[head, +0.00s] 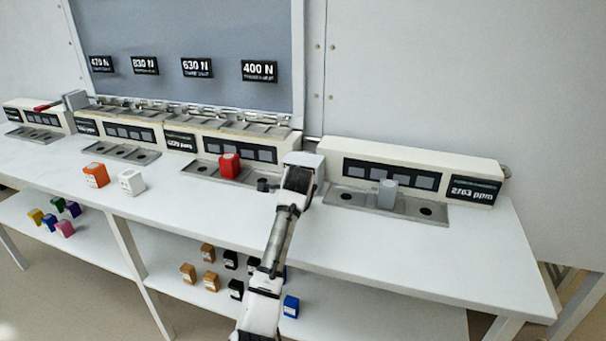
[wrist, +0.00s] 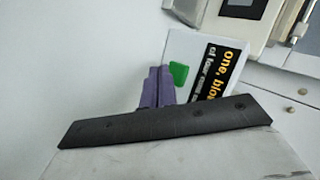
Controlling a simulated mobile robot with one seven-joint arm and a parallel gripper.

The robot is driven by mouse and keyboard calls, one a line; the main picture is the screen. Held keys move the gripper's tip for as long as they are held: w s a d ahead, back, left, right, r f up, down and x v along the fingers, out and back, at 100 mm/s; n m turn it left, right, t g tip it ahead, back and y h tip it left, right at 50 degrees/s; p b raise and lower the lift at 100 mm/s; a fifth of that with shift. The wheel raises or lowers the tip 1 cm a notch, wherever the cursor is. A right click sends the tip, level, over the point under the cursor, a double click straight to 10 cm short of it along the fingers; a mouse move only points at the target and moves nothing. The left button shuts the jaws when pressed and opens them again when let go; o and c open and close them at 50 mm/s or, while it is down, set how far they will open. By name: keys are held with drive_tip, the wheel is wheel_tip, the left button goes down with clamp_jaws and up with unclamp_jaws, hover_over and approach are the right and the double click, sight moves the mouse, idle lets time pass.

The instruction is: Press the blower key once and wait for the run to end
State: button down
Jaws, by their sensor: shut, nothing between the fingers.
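In the wrist view, a green key (wrist: 179,73) shows on a white box (wrist: 188,45) with a black label (wrist: 221,72) in yellow and white lettering, partly cut off; "one, blow" can be read. My gripper (wrist: 158,76) has its purple fingers together and empty, just left of the green key. I cannot tell whether they touch it. In the head view, my arm reaches over the bench to the white box (head: 311,160) between two units, and hides the key and my fingertips.
A unit (head: 410,155) with a display (head: 472,190) reading about 2763 ppm and a grey cylinder (head: 387,194) stands right. A red block (head: 229,165), an orange block (head: 95,175) and a white block (head: 131,182) stand left. Several blocks are on the lower shelf (head: 190,255).

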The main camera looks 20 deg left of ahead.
drive_tip(key=shift+s+a+p, duration=0.15)
drive_tip(key=shift+s+p, duration=0.4)
drive_tip(key=shift+s, duration=2.35)
